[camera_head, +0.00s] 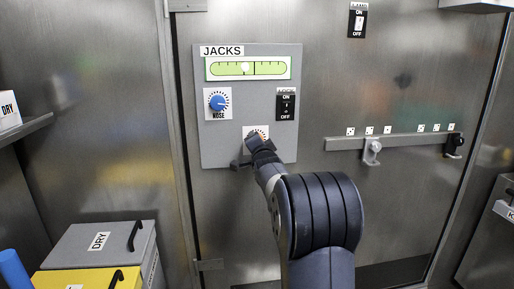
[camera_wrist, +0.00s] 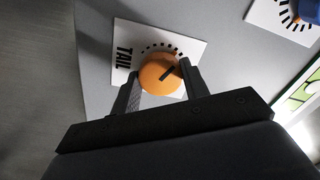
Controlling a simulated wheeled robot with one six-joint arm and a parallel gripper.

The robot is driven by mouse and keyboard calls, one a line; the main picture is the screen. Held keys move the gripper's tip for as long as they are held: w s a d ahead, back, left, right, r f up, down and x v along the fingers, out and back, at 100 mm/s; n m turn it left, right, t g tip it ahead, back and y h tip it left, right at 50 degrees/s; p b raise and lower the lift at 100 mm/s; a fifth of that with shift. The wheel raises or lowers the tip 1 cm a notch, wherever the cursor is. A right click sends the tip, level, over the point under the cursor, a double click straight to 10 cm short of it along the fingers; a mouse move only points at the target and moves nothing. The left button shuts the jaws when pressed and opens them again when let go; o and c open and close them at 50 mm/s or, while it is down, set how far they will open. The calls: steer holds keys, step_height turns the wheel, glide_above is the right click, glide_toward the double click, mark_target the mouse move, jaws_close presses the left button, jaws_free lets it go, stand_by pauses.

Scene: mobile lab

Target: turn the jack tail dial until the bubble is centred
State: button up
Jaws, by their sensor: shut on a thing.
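The orange tail dial (camera_wrist: 160,75) sits on a white plate marked TAIL (camera_wrist: 122,57) in the wrist view, with a dark pointer line on its face. My gripper (camera_wrist: 158,84) has a finger on each side of the dial and is shut on it. In the head view my gripper (camera_head: 252,146) hides most of the dial. The bubble level (camera_head: 222,69) is a green strip at the top of the grey JACKS panel (camera_head: 215,145). Its pale bubble (camera_head: 245,68) lies a little left of the long dark line near the strip's middle.
The blue nose dial (camera_head: 218,101) is above left of my gripper, and a black on/off switch (camera_head: 286,104) is above right. A rail with a latch (camera_head: 372,150) runs along the door at right. Grey and yellow boxes (camera_head: 75,245) stand at lower left.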

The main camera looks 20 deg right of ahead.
steer(key=n+b, duration=0.2)
steer(key=n, duration=0.4)
steer(key=shift+f+n, duration=0.1)
steer(key=shift+n, duration=0.3)
stand_by(0.4)
steer(key=o, duration=1)
steer(key=v, duration=1)
steer(key=shift+s, duration=0.4)
steer(key=shift+w, duration=0.1)
steer(key=x, duration=1)
steer(key=shift+w, duration=0.35)
